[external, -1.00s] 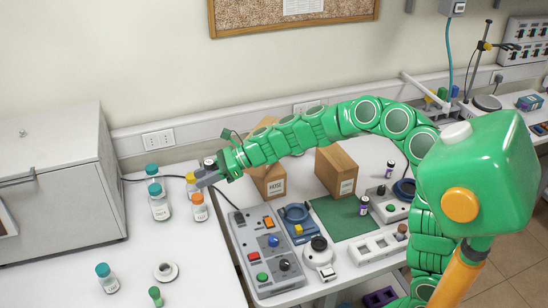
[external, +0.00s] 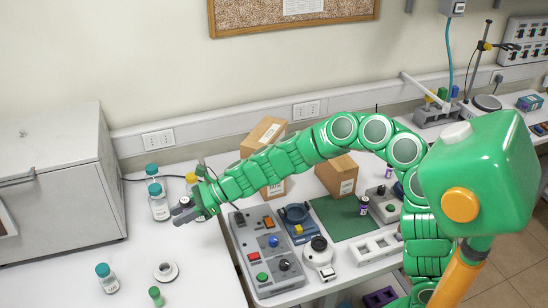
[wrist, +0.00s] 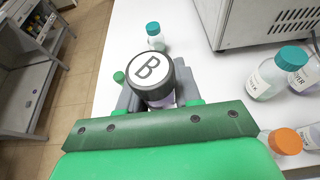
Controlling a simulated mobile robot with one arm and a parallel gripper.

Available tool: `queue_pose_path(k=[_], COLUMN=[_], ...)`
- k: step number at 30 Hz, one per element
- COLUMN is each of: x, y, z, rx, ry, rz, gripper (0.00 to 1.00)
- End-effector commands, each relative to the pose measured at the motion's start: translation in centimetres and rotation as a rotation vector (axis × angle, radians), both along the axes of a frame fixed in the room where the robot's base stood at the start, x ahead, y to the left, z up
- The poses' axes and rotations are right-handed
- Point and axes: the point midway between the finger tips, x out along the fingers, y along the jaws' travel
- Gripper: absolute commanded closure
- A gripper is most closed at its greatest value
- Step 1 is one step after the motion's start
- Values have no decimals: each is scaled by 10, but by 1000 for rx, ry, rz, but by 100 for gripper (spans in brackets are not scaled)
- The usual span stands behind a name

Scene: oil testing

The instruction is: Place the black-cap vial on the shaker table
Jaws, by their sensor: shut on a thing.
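My gripper (external: 179,217) is shut on the black-cap vial (external: 185,202) and holds it over the left white bench. In the wrist view, the vial's black cap (wrist: 151,70) has a white top marked "B". Its body is mostly hidden under the cap and between my fingers (wrist: 152,98). I cannot tell for sure which device is the shaker table. A blue device with a round top (external: 295,212) stands on the right bench, beside the grey control box (external: 262,262).
Teal-capped bottles (external: 159,206) stand behind my gripper; an orange-capped bottle (wrist: 285,143) is close by in the wrist view. Another teal-capped bottle (external: 106,280), a white round piece (external: 166,271) and a green-capped vial (external: 155,297) stand in front. Cardboard boxes (external: 338,176) stand behind the green mat (external: 335,222).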

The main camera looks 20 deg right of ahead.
Motion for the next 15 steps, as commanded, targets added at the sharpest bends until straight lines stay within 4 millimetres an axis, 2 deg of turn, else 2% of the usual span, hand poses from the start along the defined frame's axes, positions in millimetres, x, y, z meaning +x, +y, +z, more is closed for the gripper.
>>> queue_pose_path(k=[3, 7, 15], x=[0, 1, 4], y=[0, 0, 3], z=[-22, -41, -61], rx=[0, 1, -1], ry=[3, 2, -1], rz=[-2, -3, -2], gripper=[96, 96, 96])
